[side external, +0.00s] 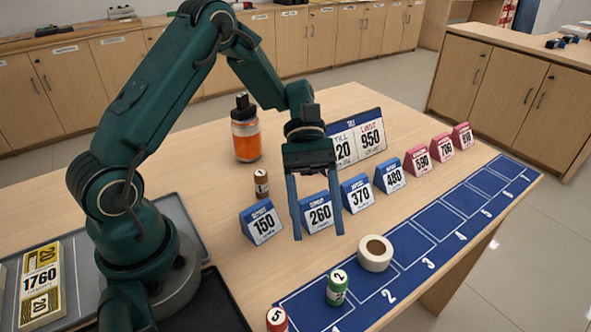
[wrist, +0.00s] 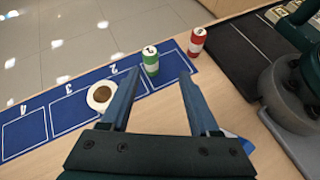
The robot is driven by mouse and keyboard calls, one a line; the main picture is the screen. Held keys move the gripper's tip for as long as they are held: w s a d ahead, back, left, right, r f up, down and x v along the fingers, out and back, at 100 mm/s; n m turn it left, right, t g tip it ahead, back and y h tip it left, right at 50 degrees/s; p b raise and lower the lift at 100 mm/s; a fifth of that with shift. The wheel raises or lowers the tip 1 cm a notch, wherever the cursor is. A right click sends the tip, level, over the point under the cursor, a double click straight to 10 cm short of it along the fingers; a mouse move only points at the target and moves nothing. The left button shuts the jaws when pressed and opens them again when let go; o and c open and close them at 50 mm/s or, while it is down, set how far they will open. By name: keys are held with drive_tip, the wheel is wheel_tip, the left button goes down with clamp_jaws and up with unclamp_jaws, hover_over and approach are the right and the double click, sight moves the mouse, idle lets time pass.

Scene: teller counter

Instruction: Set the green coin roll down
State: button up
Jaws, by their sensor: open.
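The green coin roll (side external: 338,288), with a white band and a 2 on top, stands upright on the blue numbered mat (side external: 465,203), close to the numerals 1 and 2. It also stands upright in the wrist view (wrist: 150,60), beyond my fingertips. My gripper (side external: 318,235) is open and empty, pointing down in front of the 260 sign. In the wrist view the open fingers (wrist: 157,82) are apart, with nothing between them. The green roll is clear of both fingers.
A red coin roll (side external: 277,320) marked 5 stands at the mat's near end. A white ring-shaped roll (side external: 375,253) lies on the mat. A brown roll (side external: 261,184), an orange bottle (side external: 246,135) and a row of number signs (side external: 357,194) stand behind. The mat's far end is clear.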

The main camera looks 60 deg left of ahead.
drive_tip(key=s+a+r+m+t+y, duration=0.6)
drive_tip(key=s+r+m+t+y, duration=0.2)
drive_tip(key=r+m+t+y, duration=0.1)
drive_tip(key=shift+m+t+y, duration=0.6)
drive_tip(key=shift+m+t, duration=0.2)
drive_tip(key=shift+m, duration=0.4)
